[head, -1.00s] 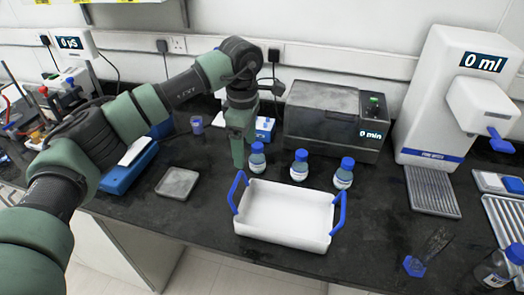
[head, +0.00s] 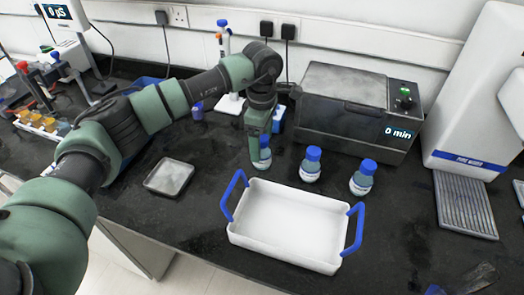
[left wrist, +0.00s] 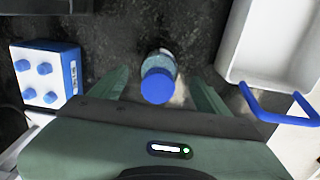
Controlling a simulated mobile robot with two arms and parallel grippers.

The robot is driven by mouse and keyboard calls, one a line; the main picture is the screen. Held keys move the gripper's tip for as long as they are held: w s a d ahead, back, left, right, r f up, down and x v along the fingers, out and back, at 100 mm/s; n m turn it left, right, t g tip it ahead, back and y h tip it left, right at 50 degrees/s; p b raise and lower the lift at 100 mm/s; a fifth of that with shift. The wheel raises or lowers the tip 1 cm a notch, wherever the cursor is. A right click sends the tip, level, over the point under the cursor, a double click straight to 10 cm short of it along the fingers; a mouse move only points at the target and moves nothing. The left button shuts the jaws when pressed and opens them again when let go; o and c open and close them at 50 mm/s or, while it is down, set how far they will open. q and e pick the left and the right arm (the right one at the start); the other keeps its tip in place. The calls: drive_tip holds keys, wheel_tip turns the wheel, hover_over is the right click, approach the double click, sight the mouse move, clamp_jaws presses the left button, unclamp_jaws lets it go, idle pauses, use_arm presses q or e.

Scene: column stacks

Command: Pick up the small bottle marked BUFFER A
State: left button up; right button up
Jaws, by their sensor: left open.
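Three small clear bottles with blue caps and white labels stand in a row on the bench: a left one (head: 263,157), a middle one (head: 310,168) and a right one (head: 361,181). The labels are too small to read, so I cannot tell which is marked BUFFER A. My left gripper (head: 258,150) is at the left bottle, partly covering it in the head view. In the left wrist view the open fingers (left wrist: 159,78) stand on either side of that bottle (left wrist: 159,67), with gaps visible. My right gripper is not in view.
A white tray (head: 238,229) with blue handles stands in front of the bottles. A grey machine (head: 345,118) reading 0 min is behind them. A white and blue block (left wrist: 43,75) is beside the gripper. A shallow grey dish (head: 169,178) lies left.

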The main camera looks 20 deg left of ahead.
sight(262, 148)
use_arm(q)
wheel_tip(262, 148, down, 3)
drive_tip(key=shift+w+f+p, duration=0.15)
drive_tip(key=shift+f+p, duration=0.05)
drive_tip(key=shift+p, duration=0.1)
clamp_jaws()
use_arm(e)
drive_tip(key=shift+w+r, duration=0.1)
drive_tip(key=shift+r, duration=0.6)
use_arm(q)
drive_tip(key=shift+r, duration=0.1)
